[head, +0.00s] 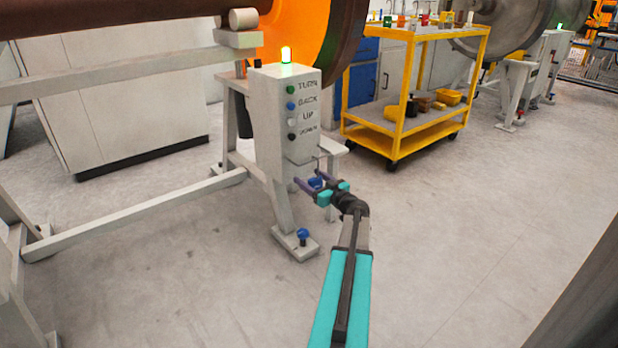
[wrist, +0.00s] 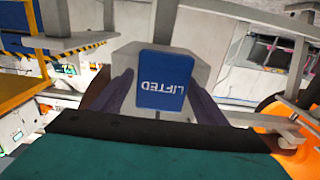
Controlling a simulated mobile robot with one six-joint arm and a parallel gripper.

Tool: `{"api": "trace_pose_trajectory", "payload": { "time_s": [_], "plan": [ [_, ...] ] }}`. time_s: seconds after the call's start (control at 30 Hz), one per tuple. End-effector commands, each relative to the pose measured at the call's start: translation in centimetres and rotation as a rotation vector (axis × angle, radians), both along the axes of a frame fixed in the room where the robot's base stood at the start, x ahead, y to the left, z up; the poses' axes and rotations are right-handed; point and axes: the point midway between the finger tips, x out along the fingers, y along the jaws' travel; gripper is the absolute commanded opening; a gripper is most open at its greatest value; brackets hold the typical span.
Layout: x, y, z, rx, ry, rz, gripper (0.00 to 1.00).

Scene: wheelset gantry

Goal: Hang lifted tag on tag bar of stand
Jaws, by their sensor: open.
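The stand (head: 283,120) is a pale grey box on legs with a lit green lamp on top and a column of buttons. A thin bar (head: 318,163) juts from its lower right side, and this looks like the tag bar. The blue tag (wrist: 163,80), lettered LIFTED, shows upside down in the wrist view. In the head view the tag (head: 317,183) is a small blue patch just below the bar. My gripper (head: 312,181) is open, with one finger on each side of the tag. I cannot tell whether the tag hangs on the bar.
A yellow cart (head: 398,100) with small items stands behind and to the right. A grey frame rail (head: 135,215) runs along the floor to the left. A large orange wheel (head: 300,45) is above and behind the stand. The floor (head: 450,230) at right is clear.

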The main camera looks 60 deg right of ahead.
Motion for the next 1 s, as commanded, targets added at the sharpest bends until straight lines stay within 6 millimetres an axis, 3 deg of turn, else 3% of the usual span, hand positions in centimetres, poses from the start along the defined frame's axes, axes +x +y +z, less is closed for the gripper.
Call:
{"api": "trace_pose_trajectory", "payload": {
  "time_s": [0.7, 1.0],
  "plan": [
    [-10.2, 3.5, 0.2, 0.001, 0.0, -0.001, 0.67],
    [-12.0, 4.1, 0.1, 0.0, -0.001, 0.002, 0.67]
  ]
}}
